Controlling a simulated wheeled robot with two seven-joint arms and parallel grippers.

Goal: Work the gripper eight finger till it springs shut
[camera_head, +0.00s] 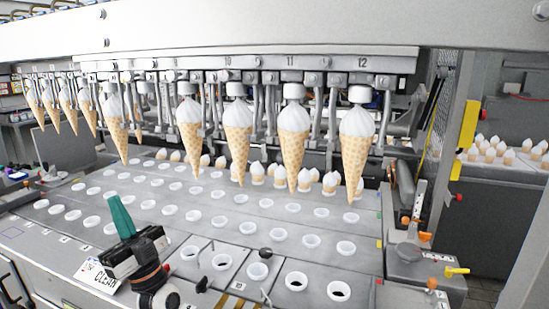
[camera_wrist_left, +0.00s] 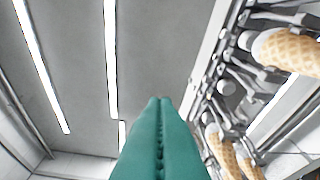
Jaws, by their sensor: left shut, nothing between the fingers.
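My left gripper (camera_head: 114,200) has teal fingers, pressed together and pointing up, empty, above the front left of the perforated plate. Its closed fingers fill the lower middle of the left wrist view (camera_wrist_left: 160,102). A row of ice cream cones hangs from metal cone grippers under a rail (camera_head: 240,62) marked 10, 11 and 12 toward the right. The number eight is too small to read; the hanging cone (camera_head: 115,130) left of middle may be near it. My fingers are well below and apart from the cones. The state of gripper eight's finger cannot be made out. My right gripper is not in view.
The conveyor plate (camera_head: 270,215) has rows of white-rimmed holes. Small cones (camera_head: 330,182) stand behind the hanging ones. A post with yellow pads (camera_head: 468,125) and orange knobs is at right. In the left wrist view, cones (camera_wrist_left: 290,50) hang at right.

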